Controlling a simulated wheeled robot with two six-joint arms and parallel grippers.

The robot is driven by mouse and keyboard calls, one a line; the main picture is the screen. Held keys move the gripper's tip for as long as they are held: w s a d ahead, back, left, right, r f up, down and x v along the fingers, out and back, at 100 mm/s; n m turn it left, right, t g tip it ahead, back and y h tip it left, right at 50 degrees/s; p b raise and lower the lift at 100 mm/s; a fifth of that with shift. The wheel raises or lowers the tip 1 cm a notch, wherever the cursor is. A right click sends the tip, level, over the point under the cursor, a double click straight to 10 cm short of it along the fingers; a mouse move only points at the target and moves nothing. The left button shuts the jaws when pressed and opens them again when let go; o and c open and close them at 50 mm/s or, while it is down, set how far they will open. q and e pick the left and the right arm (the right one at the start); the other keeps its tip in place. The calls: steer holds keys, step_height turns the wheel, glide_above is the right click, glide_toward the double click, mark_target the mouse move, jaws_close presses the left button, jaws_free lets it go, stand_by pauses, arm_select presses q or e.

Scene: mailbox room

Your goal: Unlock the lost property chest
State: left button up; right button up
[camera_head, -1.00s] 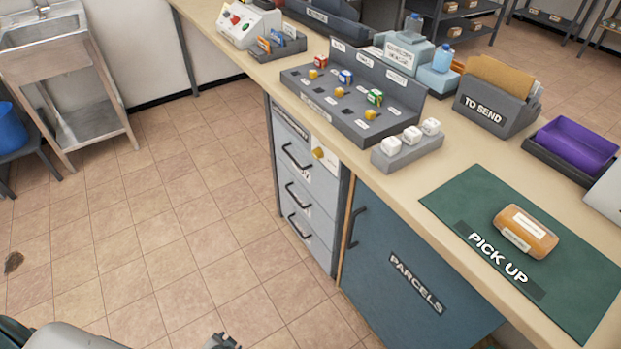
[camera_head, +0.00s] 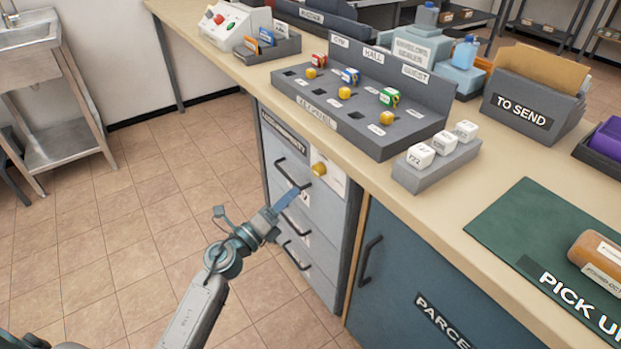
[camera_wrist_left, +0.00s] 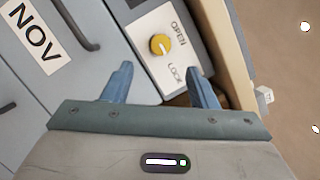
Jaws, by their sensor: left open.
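The grey drawer chest (camera_head: 318,245) stands under the counter, with several handled drawers and a label on top that I cannot read clearly. A white lock plate with a yellow knob (camera_head: 319,169) is at its upper right. In the left wrist view the yellow knob (camera_wrist_left: 159,44) sits beside the words OPEN and LOCK; which one it is turned to I cannot tell. My left gripper (camera_head: 290,202) is in front of the drawers, below and left of the knob. In the wrist view its blue fingers (camera_wrist_left: 158,75) are apart and empty, on either side of the knob's line, not touching it.
Drawer handles (camera_head: 293,172) stick out near my left gripper. The blue PARCELS door (camera_head: 420,270) is to the right. The counter above bears a key rack (camera_head: 350,125), white blocks (camera_head: 442,145) and a green PICK UP mat (camera_head: 530,225). The tiled floor on the left is clear.

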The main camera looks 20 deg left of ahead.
mark_target(315, 173)
arm_select(q)
steer(key=x, duration=0.9)
steer(key=shift+p, duration=0.4)
arm_select(e)
steer(key=shift+s+d+r+g, duration=0.3)
steer(key=shift+d+r+g, duration=0.1)
steer(key=shift+g, duration=0.1)
arm_select(q)
steer(key=c, duration=1)
arm_select(e)
steer(key=shift+s, duration=0.1)
